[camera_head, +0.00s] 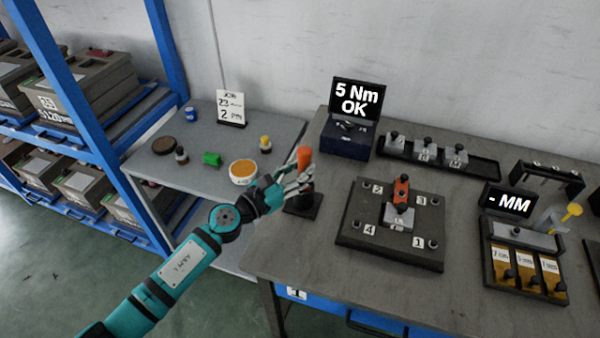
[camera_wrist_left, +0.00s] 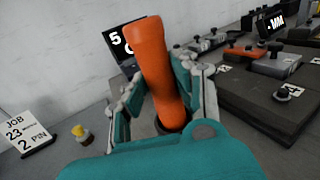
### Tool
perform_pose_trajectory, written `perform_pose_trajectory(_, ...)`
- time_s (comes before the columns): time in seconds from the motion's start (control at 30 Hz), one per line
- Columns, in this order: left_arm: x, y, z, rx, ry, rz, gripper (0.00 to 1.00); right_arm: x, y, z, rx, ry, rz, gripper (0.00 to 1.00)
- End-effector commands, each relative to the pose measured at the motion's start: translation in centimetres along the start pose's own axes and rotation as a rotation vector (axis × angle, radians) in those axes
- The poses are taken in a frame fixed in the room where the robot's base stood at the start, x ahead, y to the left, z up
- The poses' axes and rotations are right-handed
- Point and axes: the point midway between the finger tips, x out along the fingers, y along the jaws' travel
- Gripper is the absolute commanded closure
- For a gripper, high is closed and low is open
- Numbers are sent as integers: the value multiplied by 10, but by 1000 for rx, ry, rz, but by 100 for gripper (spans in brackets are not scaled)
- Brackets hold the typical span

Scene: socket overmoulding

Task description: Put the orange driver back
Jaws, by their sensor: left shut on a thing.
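The orange driver (camera_head: 304,157) stands roughly upright in my left gripper (camera_head: 298,180), at the left edge of the grey bench. My left gripper is shut on it. In the left wrist view the driver (camera_wrist_left: 160,70) leans slightly, with the gripper's fingers on both sides of it. A dark stand (camera_head: 304,207) with a flat base is right below the gripper. The driver's lower end is mostly hidden by the fingers, so I cannot tell whether it sits in the stand. My right gripper is not in view.
A dark fixture plate (camera_head: 365,237) with numbered posts and an orange-topped clamp (camera_head: 401,188) lies to the right. A display box (camera_head: 347,140) reading "5 Nm OK" stands behind. A side table (camera_head: 207,172) with a bowl (camera_head: 243,173) is at the left.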

Motion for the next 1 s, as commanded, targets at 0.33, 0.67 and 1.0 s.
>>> perform_pose_trajectory(0.33, 0, 0, -2, 0, 0, 0, 55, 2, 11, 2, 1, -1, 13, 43)
perform_pose_trajectory(0.67, 0, 0, -1, 0, 0, 0, 49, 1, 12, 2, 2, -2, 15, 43)
perform_pose_trajectory(1.0, -51, 1, -3, 2, 3, 1, 49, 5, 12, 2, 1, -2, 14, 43)
